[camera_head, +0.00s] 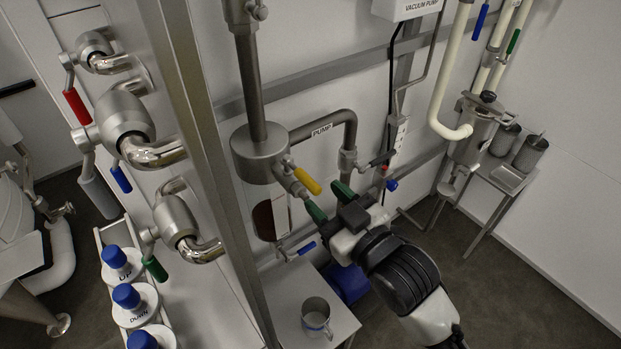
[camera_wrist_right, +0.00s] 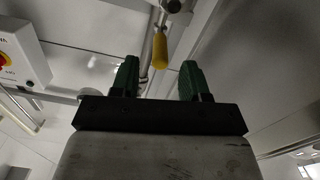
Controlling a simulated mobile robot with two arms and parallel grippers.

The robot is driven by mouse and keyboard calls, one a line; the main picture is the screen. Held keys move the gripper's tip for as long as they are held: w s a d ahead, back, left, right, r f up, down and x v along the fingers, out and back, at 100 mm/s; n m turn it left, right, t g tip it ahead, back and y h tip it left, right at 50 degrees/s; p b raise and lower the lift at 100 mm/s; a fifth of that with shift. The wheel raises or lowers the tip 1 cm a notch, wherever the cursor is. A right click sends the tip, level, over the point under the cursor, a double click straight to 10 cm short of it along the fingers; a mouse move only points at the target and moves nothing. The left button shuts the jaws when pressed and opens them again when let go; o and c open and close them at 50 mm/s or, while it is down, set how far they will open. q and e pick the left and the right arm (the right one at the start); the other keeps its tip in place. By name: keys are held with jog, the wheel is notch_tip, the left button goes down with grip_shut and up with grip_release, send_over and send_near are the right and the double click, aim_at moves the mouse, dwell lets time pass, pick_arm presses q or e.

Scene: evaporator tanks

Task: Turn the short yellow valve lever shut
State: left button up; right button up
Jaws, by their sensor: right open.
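The short yellow valve lever (camera_head: 307,181) sits on a valve at the lower right side of the steel cylinder (camera_head: 260,152), slanting down to the right. My right gripper (camera_head: 329,200) is open and empty, its green fingertips just below and to the right of the lever. In the right wrist view the yellow lever (camera_wrist_right: 160,50) hangs between the lines of the two open fingers (camera_wrist_right: 158,78), its tip near fingertip level. No contact is visible, and the exact gap in depth cannot be told. My left gripper is not in view.
A blue-handled valve (camera_head: 306,248) and a small table with a metal mug (camera_head: 316,317) lie below. A pipe labelled PUMP (camera_head: 322,131) runs above right. A steel post (camera_head: 205,150) stands left.

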aim_at(319, 193)
jog(key=shift+p+x, duration=0.35)
jog(key=shift+x, duration=2)
grip_shut()
